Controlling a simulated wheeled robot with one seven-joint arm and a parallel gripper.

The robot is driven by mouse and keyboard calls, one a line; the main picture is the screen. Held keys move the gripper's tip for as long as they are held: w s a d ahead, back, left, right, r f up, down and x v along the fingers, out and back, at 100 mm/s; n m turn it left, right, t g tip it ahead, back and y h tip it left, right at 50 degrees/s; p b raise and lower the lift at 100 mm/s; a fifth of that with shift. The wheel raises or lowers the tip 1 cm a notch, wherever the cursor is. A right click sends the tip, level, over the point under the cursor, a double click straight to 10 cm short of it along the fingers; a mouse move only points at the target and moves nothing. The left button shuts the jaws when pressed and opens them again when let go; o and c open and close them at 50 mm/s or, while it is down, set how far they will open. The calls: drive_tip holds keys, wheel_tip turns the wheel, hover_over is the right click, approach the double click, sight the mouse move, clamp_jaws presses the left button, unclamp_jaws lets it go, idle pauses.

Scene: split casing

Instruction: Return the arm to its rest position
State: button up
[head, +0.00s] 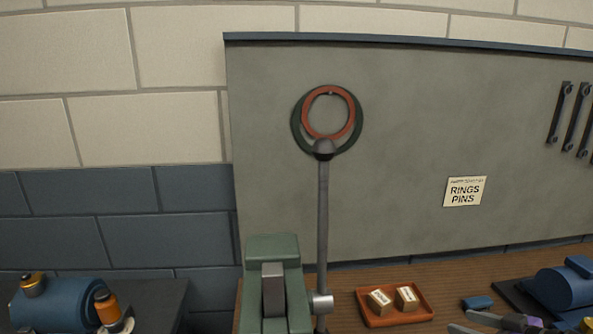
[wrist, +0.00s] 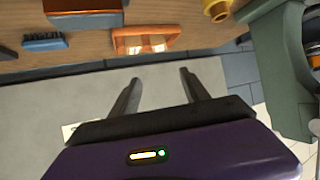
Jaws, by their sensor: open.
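My gripper (wrist: 160,82) shows in the wrist view, its two dark fingers apart with nothing between them. Its purple body fills the bottom of that view. The fingers point toward the bench edge and the orange tray, with a gap between them and the tray. A blue casing part (head: 565,287) sits on a dark mat at the right of the bench in the head view. Another blue rounded body (head: 60,305) is on a dark surface at the lower left.
An orange tray (head: 371,311) holds two small boxes. A grey board (head: 420,130) behind carries rings and dark tools.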

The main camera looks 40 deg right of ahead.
drive_tip(key=s+a+f+n+y+b, duration=0.1)
drive_tip(key=s+a+f+n+b, duration=0.15)
drive_tip(key=a, duration=0.65)
drive_tip(key=s+a+f+n+y+b, duration=0.15)
drive_tip(key=s+a+f, duration=0.25)
drive_tip(key=a, duration=0.4)
drive_tip(key=s+a+f+n+y+b, duration=0.1)
drive_tip(key=s+a+f, duration=0.2)
drive_tip(key=a, duration=0.6)
drive_tip(key=s+a+m+t+h+b, duration=0.1)
drive_tip(key=a+b, duration=0.4)
drive_tip(key=a, duration=0.9)
drive_tip(key=shift+s+a+r+m+t, duration=0.15)
drive_tip(key=shift+s+r+m+t, duration=0.3)
drive_tip(key=shift+s+m+t, duration=0.4)
